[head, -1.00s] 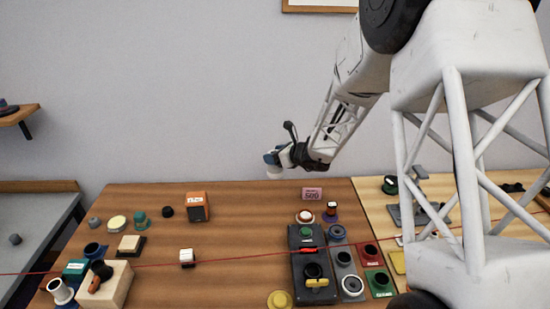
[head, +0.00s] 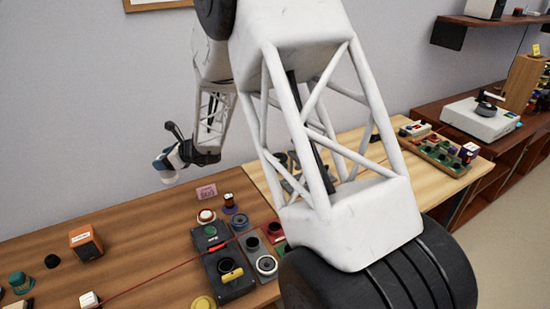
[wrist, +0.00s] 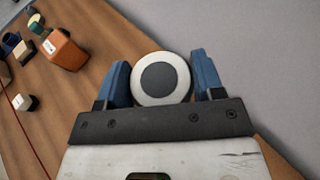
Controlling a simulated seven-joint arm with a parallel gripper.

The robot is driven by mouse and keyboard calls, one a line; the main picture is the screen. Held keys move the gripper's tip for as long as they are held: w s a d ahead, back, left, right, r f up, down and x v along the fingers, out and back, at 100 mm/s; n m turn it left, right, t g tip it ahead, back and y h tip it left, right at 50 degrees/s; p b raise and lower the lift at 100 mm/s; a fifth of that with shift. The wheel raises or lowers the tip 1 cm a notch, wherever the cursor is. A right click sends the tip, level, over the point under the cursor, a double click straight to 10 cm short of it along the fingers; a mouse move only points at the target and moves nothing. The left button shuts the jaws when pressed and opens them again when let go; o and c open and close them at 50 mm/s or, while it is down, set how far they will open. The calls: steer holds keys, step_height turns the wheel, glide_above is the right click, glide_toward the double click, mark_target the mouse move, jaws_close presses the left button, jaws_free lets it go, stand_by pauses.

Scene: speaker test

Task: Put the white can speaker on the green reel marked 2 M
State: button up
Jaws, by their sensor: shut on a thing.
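The white can speaker (wrist: 161,79), round with a dark grey disc on its face, sits between the blue fingers of my gripper (wrist: 161,82) in the wrist view. My gripper is shut on it. In the head view my gripper (head: 168,165) is held in the air above the back of the wooden table, with the pale speaker (head: 168,178) at its lower end. A green round piece (head: 20,282) stands at the far left of the table. I cannot read a 2 M mark on any reel.
An orange box (head: 86,243) and a small white cube (head: 89,299) stand on the table's left. My arm hides part of the lighter table.

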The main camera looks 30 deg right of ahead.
steer(key=d+r, duration=0.2)
steer(key=d, duration=2)
steer(key=d+r+m+t+h, duration=0.1)
steer(key=d+r, duration=0.2)
steer(key=d, duration=1.9)
steer(key=shift+s+d, duration=0.25)
steer(key=shift+s, duration=0.2)
step_height(320, 180, down, 6)
steer(key=shift+f, duration=0.1)
steer(key=shift+f, duration=1.85)
steer(key=shift+f, duration=0.15)
